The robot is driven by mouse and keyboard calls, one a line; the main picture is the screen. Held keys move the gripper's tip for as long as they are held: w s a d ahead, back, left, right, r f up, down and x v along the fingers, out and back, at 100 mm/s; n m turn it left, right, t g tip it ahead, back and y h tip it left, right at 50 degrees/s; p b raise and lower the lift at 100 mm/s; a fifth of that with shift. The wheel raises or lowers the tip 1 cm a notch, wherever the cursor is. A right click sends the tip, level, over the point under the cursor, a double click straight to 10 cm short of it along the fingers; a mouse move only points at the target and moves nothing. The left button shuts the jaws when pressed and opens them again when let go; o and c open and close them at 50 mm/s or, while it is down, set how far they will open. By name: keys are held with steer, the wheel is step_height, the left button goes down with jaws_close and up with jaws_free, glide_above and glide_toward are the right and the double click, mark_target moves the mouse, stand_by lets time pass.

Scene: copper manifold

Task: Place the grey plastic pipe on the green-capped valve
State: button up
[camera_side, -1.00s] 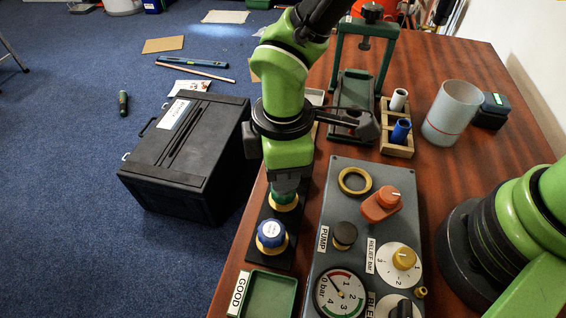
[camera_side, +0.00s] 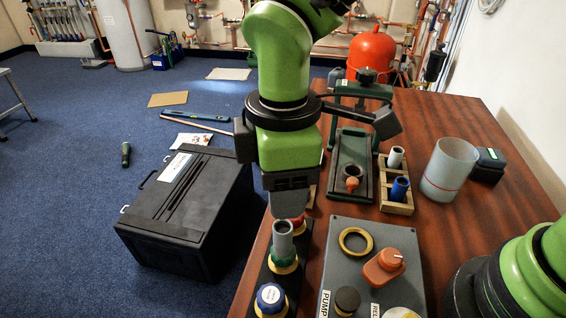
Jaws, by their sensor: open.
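The grey plastic pipe (camera_side: 283,239) stands upright, open end up, on the green-capped valve (camera_side: 285,261), whose green cap shows around the pipe's foot. The valve sits on a black base (camera_side: 306,243) between a blue-capped valve (camera_side: 270,298) and a red-capped valve (camera_side: 298,222), which is partly hidden. My gripper (camera_side: 288,212) is open, pointing down just above the pipe's top. Its fingers are not around the pipe, and the finger details are hard to make out.
A grey control panel (camera_side: 335,258) with knobs and a brass ring is right of the valves. Behind stand a green press frame (camera_side: 352,165), a wooden rack (camera_side: 396,201) with two pipes, and a wide grey cylinder (camera_side: 449,170). A black case (camera_side: 185,210) is at left.

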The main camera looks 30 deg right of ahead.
steer(key=shift+r, duration=1.4)
steer(key=s+d+r+m+t+y, duration=0.2)
steer(key=d+r+m, duration=0.5)
steer(key=d+r, duration=0.3)
steer(key=s+d+r+m+t, duration=0.1)
steer(key=s+d+m+t, duration=0.4)
steer(key=s+d+m, duration=0.4)
steer(key=shift+s+d+m, duration=0.15)
steer(key=shift+s+m, duration=0.15)
steer(key=shift+m, duration=0.5)
